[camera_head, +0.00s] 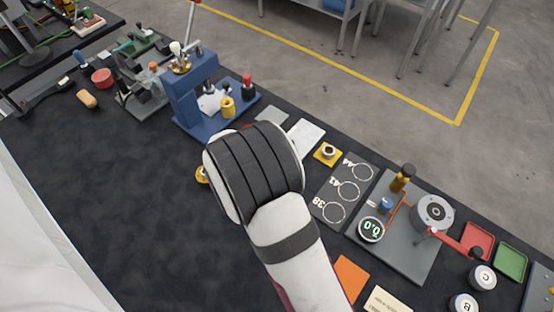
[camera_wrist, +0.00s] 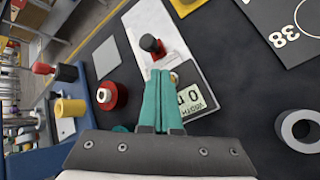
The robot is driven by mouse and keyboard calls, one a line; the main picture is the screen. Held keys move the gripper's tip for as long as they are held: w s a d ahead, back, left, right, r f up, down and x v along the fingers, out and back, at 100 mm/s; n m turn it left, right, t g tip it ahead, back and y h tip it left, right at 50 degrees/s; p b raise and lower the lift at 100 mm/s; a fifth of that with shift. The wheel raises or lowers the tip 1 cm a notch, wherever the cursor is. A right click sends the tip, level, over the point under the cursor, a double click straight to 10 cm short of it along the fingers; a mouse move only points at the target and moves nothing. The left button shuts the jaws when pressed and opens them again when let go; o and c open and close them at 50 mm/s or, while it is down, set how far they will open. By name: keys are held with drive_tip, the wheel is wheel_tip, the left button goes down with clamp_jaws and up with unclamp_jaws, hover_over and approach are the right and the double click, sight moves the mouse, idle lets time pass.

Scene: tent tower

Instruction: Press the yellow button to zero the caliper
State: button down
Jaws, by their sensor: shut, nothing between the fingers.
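My gripper (camera_wrist: 165,76) shows in the wrist view with its two teal fingers shut together and nothing between them. Its fingertips are over a pale plate-like device with a small display (camera_wrist: 190,98), which looks like the caliper. The display is partly covered by the fingers, so its full reading is hidden. A small tan or yellowish spot (camera_wrist: 174,77) shows beside the fingertips and may be the yellow button. I cannot tell whether the fingers touch it. A black knob on a red base (camera_wrist: 152,47) stands on the device beyond the fingertips. In the head view my wrist hides the fingers.
A blue press (camera_head: 195,95) with a yellow cylinder (camera_head: 228,106) stands at upper left. The black mat (camera_head: 110,190) is clear at left.

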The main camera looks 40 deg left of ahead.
drive_tip(key=shift+r, duration=0.6)
drive_tip(key=shift+r, duration=0.1)
drive_tip(key=shift+r, duration=2.4)
drive_tip(key=d+r+m+g+h, duration=0.25)
drive_tip(key=d+m, duration=0.25)
drive_tip(key=d, duration=0.4)
drive_tip(key=w+d+r+m+g+h, duration=0.1)
drive_tip(key=d+r+m, duration=0.4)
drive_tip(key=d, duration=0.5)
drive_tip(key=d+r+m+g+h, duration=0.1)
drive_tip(key=d+r+m+h, duration=0.1)
drive_tip(key=d+m, duration=0.55)
drive_tip(key=s+d+r+m+g+y, duration=0.2)
drive_tip(key=s+d+m+g, duration=0.3)
drive_tip(key=s+d+m, duration=0.6)
drive_tip(key=s+a+m+y, duration=0.2)
drive_tip(key=s+m+y, duration=0.2)
drive_tip(key=s, duration=0.4)
drive_tip(key=shift+m, duration=0.65)
